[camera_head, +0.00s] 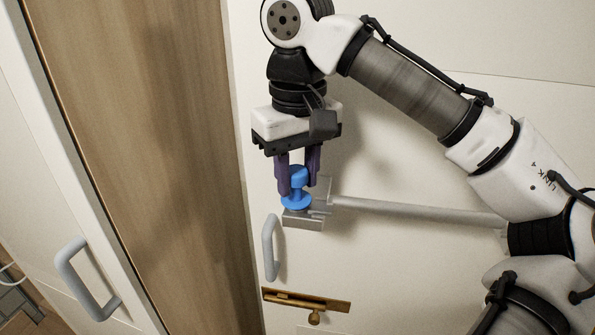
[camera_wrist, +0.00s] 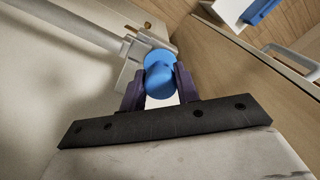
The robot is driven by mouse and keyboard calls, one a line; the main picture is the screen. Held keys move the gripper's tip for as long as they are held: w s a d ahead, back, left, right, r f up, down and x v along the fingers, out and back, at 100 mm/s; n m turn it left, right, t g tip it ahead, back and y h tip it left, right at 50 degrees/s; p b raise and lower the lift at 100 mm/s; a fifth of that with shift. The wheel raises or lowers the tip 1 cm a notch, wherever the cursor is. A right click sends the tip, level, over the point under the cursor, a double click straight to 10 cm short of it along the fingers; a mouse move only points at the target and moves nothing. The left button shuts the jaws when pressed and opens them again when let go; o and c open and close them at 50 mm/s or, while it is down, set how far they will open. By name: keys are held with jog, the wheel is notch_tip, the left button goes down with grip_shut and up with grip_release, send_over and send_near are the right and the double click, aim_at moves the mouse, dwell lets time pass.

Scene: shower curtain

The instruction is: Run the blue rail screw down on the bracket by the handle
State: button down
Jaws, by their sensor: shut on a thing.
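The blue rail screw (camera_head: 296,190) stands upright on the grey metal bracket (camera_head: 302,221) in the head view. Its wide lower part sits at the bracket's top. My gripper (camera_head: 298,187) points down from above, with its two dark purple fingers on either side of the screw's upper part, shut on it. In the wrist view, the blue round top of the screw (camera_wrist: 160,80) lies between the fingertips (camera_wrist: 160,86), and the bracket (camera_wrist: 152,45) shows behind it. The screw's thread is hidden.
A grey rail (camera_head: 410,208) runs right from the bracket, passing behind my arm. A grey handle (camera_head: 270,248) is just below left of the bracket, and a brass latch (camera_head: 306,301) is lower down. A wooden panel (camera_head: 140,150) fills the left, beside another handle (camera_head: 85,280).

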jog(key=shift+f, duration=0.1)
jog(key=m, duration=0.4)
jog(key=shift+a, duration=0.1)
jog(key=shift+f+m, duration=0.1)
jog(key=shift+m, duration=0.3)
jog(key=m, duration=0.3)
jog(key=shift+m, duration=0.9)
jog(key=m, duration=0.2)
jog(key=shift+a+f+m, duration=0.1)
jog(key=shift+m, duration=1.4)
